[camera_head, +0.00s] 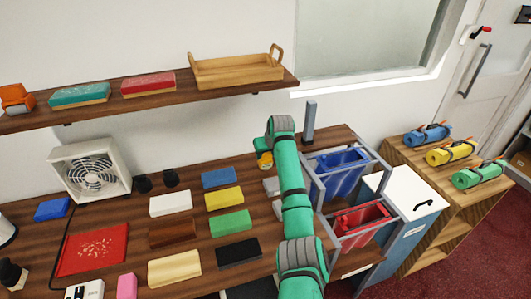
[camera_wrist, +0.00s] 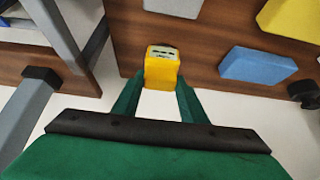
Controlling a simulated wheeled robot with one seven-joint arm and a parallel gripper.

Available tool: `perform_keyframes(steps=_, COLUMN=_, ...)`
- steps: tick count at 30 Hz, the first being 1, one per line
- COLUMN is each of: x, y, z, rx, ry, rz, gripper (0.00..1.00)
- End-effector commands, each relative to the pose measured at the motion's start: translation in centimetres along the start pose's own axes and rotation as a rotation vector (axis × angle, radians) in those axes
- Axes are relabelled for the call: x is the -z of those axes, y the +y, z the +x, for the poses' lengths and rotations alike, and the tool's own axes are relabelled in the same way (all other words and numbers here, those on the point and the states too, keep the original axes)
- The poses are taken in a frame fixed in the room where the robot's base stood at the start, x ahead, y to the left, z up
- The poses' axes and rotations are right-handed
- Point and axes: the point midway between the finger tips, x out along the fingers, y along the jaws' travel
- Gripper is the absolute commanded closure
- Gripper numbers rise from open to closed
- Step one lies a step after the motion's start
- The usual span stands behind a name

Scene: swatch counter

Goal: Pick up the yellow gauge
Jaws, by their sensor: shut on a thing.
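The yellow gauge (camera_wrist: 161,70) is a small yellow block with a pale, dark-marked face. In the wrist view it sits between the two green fingertips of my gripper (camera_wrist: 158,88), which is shut on it. In the head view a bit of the yellow gauge (camera_head: 265,160) shows at the end of my green arm, over the back part of the counter. My gripper (camera_head: 264,151) is mostly hidden there by the wrist, and I cannot tell the gauge's height above the counter from these views.
Blue (camera_head: 218,177), yellow (camera_head: 224,198) and green (camera_head: 231,222) swatches lie left of my arm on the wooden counter (camera_head: 195,192). A frame with a blue bin (camera_head: 338,172) and red bin (camera_head: 358,219) stands right. A wooden shelf (camera_head: 215,98) hangs above, and a fan (camera_head: 90,170) stands left.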

Motion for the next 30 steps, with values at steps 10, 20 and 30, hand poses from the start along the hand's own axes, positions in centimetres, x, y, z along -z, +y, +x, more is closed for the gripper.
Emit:
perform_keyframes(steps=10, x=-0.3, y=0.0, z=-2.1, rx=-0.001, ry=0.128, rz=-0.001, gripper=1.00)
perform_keyframes(steps=20, x=-1.2, y=0.1, z=-7.4, rx=-0.001, ry=0.122, rz=0.003, gripper=1.00)
perform_keyframes(steps=30, x=-7.8, y=0.0, z=-11.7, rx=-0.001, ry=0.122, rz=0.003, gripper=1.00)
